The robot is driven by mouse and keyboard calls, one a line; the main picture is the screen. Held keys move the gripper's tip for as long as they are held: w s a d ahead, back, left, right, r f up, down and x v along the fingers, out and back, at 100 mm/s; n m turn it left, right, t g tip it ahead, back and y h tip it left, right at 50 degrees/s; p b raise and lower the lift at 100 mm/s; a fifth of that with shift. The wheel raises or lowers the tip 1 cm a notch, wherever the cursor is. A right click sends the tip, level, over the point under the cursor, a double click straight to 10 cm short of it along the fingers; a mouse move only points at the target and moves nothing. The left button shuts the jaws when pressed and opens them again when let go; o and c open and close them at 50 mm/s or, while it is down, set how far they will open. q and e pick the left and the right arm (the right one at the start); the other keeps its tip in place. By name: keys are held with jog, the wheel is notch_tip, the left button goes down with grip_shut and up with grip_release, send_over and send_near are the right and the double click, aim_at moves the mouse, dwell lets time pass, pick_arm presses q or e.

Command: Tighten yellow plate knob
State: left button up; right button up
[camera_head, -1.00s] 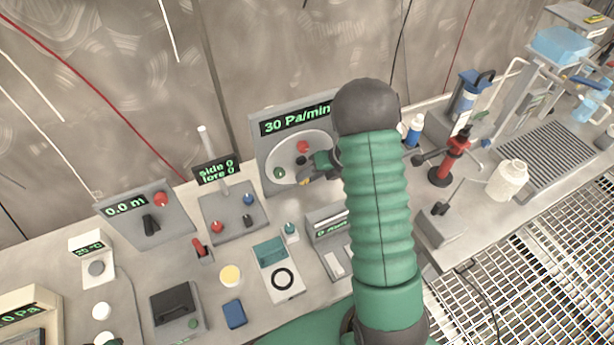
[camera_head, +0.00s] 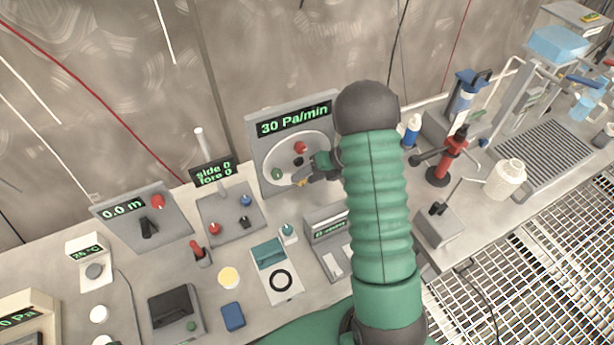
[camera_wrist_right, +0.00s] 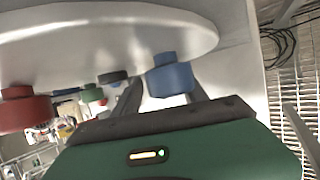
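The round pale plate (camera_head: 275,150) is on an upright grey panel under a "30 Pa/min" display. In the head view it carries a red knob (camera_head: 300,147), a black knob (camera_head: 298,161) and a green knob (camera_head: 277,173). In the right wrist view the open fingers (camera_wrist_right: 163,95) stand apart either side of a blue knob (camera_wrist_right: 171,76). No yellow knob is clear there. My left gripper is not in view.
Left of the panel are a joystick box (camera_head: 231,210) and a "0.0 m" box (camera_head: 142,219). A low grey device (camera_head: 328,240) and a teal-topped box (camera_head: 275,275) stand in front. A red stand (camera_head: 447,160) and white bottle (camera_head: 506,178) are to the right.

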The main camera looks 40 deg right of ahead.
jog(key=shift+r, duration=0.1)
jog(key=v, duration=1.6)
jog(key=shift+s+d, duration=0.2)
jog(key=shift+s, duration=0.05)
